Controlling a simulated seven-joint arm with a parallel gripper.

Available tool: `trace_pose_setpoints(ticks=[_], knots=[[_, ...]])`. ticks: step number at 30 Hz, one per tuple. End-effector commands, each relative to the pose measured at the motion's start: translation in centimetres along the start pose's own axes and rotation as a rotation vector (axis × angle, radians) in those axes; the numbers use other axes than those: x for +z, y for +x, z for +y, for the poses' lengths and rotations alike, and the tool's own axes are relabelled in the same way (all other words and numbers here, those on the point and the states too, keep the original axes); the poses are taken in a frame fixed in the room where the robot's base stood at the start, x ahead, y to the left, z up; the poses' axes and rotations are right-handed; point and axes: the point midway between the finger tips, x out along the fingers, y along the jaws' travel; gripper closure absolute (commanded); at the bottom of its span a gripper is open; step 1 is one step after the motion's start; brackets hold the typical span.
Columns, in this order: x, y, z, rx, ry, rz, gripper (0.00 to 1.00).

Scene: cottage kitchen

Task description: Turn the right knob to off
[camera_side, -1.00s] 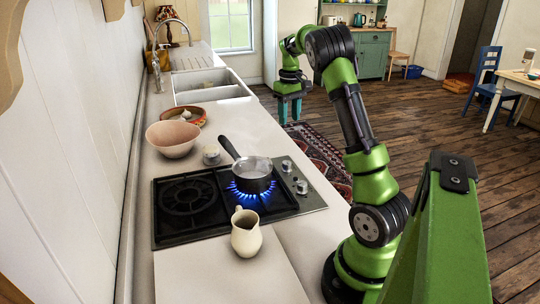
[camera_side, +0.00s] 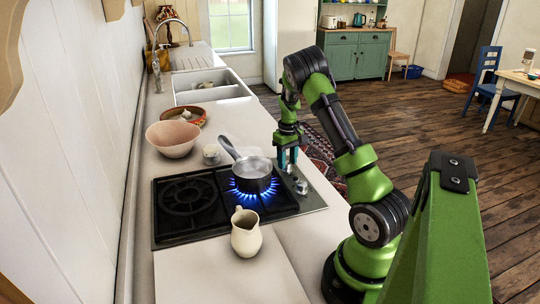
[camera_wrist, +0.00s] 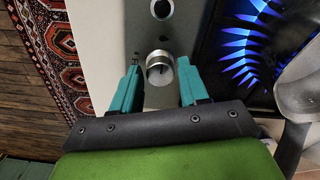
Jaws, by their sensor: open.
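Two silvery knobs sit in a row on the stove's front strip. In the wrist view one knob (camera_wrist: 160,72) lies between the two teal fingers of my open gripper (camera_wrist: 159,64); I cannot tell whether they touch it. The other knob (camera_wrist: 161,9) shows at the top edge. In the side view my gripper (camera_side: 287,168) points down over the far knob, mostly hiding it, and the near knob (camera_side: 301,187) is in plain sight. A saucepan (camera_side: 252,180) stands on the burner beside the knobs, with a blue flame (camera_side: 251,197) lit under it.
A cream jug (camera_side: 246,233) stands by the stove's near edge. A pinkish bowl (camera_side: 173,140), a small cup (camera_side: 211,154) and a brown dish (camera_side: 189,114) stand beyond it. The saucepan's handle points toward the back, left of my gripper.

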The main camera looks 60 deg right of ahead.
Motion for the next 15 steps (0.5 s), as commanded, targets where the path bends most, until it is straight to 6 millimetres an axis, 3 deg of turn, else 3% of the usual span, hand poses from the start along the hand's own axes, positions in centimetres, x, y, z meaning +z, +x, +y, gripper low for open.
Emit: trace_pose_setpoints(ticks=[8,15], knots=[[0.0,0.18,-0.01,-0.001,0.0,0.0,0.56],[-0.01,0.15,0.0,0.0,0.0,0.0,0.9]])
